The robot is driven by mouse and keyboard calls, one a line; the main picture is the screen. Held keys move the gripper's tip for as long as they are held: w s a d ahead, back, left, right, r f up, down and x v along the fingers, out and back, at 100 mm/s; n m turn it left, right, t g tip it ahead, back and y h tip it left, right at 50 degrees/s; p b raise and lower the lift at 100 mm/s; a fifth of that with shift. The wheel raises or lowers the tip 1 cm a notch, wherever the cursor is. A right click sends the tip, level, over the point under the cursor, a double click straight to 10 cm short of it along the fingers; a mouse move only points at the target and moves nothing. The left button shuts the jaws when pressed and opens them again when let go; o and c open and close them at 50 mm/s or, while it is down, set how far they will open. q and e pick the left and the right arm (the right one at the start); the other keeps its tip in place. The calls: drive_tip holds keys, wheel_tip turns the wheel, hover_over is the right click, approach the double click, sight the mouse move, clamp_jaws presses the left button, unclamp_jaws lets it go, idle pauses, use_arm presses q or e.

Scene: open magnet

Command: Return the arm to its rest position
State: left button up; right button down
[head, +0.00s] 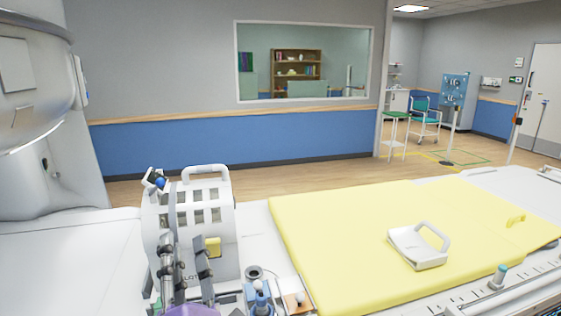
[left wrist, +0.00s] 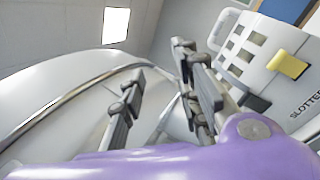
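My left gripper (head: 183,245) is at the bottom left of the head view, pointing up, in front of a white slotted box (head: 218,215). Its two dark fingers are apart, with nothing visible between them. In the left wrist view, the gripper (left wrist: 160,60) also shows spread fingers, with its purple body below. The slotted box (left wrist: 262,45) is at the right there, beside the right finger. I cannot tell whether they touch. A yellow tab (head: 213,246) is on the box's front. My right gripper is in neither view.
A yellow pad (head: 330,230) covers the table and bears a white handled plate (head: 405,242). The large white magnet (head: 35,110) stands at the left. Small items, including a blue-topped one (head: 261,300), sit by the box.

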use_arm(q)
drive_tip(key=s+d+f+m+h, duration=0.25)
drive_tip(key=d+m+h, duration=0.65)
drive_tip(key=m+h, duration=0.8)
wheel_tip(320, 180, down, 11)
drive_tip(key=s+d+m+g, duration=0.25)
drive_tip(key=m+g, duration=0.35)
drive_tip(key=m, duration=0.3)
drive_tip(key=s+a+f+m+g+y, duration=0.1)
drive_tip(key=s+a+f+g+y, duration=0.15)
drive_tip(key=f, duration=0.55)
drive_tip(key=s+a+f+m+g+y, duration=0.1)
drive_tip(key=s+a+f+g+y, duration=0.2)
drive_tip(key=f, duration=0.5)
drive_tip(key=s+a+f+g+y, duration=0.2)
drive_tip(key=s+a+f+g, duration=0.25)
drive_tip(key=s+a, duration=0.3)
drive_tip(key=s+a+f+g+y, duration=0.35)
drive_tip(key=s+a+f, duration=0.2)
drive_tip(key=s, duration=0.25)
drive_tip(key=w+d+f+t+h, duration=0.1)
drive_tip(key=w+d+f+t, duration=0.1)
drive_tip(key=f, duration=0.3)
drive_tip(key=w+d+f+t+h, duration=0.1)
drive_tip(key=w+d+f+t, duration=0.1)
drive_tip(key=w+f+t, duration=0.2)
wheel_tip(320, 180, down, 2)
drive_tip(key=shift+w+d+f+m, duration=0.2)
drive_tip(key=shift+w+d+m, duration=0.1)
drive_tip(key=shift+w+d, duration=0.1)
